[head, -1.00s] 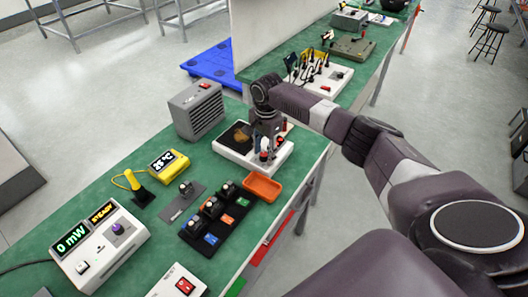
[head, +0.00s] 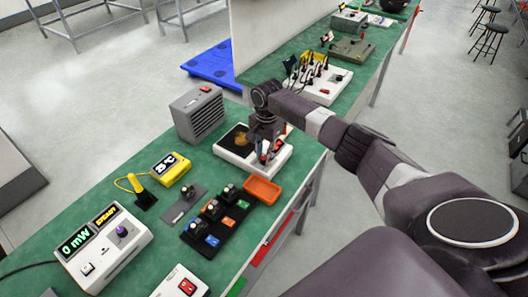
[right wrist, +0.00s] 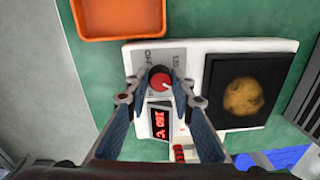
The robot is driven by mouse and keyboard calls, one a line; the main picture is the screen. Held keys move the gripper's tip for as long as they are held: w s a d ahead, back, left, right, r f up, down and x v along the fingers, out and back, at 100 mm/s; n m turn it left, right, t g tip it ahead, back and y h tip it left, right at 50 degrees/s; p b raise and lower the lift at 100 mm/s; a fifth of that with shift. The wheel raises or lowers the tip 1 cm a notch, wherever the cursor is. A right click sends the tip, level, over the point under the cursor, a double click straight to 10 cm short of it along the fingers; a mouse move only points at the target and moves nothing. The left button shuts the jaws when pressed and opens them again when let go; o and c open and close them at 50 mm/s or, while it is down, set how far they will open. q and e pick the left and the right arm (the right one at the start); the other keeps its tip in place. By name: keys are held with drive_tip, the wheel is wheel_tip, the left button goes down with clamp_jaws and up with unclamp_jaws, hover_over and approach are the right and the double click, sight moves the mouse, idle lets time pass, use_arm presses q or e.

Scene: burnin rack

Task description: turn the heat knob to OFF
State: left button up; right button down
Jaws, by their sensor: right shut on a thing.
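The heat knob (right wrist: 160,82) is a red round knob with a white pointer mark on a white hotplate unit (right wrist: 196,52). In the right wrist view the pointer slants toward the lower right. My right gripper (right wrist: 159,76) points down with one finger on each side of the knob, shut on it. In the head view the right gripper (head: 265,152) stands over the right part of the hotplate unit (head: 226,156) and mostly hides the knob. A red lit temperature display (right wrist: 159,124) sits beside the knob. My left gripper is out of view.
The unit's dark plate (right wrist: 245,90) carries a brownish round patch. An orange tray (head: 262,190) lies close in front. A grey vented box (head: 198,115) stands behind left. A yellow thermometer (head: 172,168) and a black socket board (head: 217,230) are to the left.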

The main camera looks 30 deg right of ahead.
drive_tip(key=shift+r+n+p, duration=0.2)
drive_tip(key=shift+n+p, duration=0.55)
drive_tip(key=shift+n, duration=0.15)
drive_tip(key=n, duration=0.2)
drive_tip(key=shift+f+n+p, duration=0.15)
drive_tip(key=shift+n+p, duration=0.15)
drive_tip(key=n, duration=0.3)
drive_tip(key=shift+n, duration=0.4)
drive_tip(key=n, duration=0.4)
drive_tip(key=shift+g, duration=0.3)
drive_tip(key=n, duration=0.5)
drive_tip(key=shift+d+b, duration=0.1)
drive_tip(key=shift+b, duration=0.3)
drive_tip(key=n, duration=0.4)
drive_tip(key=shift+w+n+b, duration=0.1)
drive_tip(key=shift+n+b, duration=0.2)
drive_tip(key=shift+b, duration=0.05)
drive_tip(key=n, duration=0.4)
drive_tip(key=shift+b, duration=0.35)
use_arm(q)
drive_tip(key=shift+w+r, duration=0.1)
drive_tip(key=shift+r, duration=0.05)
use_arm(e)
drive_tip(key=shift+n+g, duration=0.3)
drive_tip(key=shift+n, duration=1.9)
drive_tip(key=shift+w, duration=0.1)
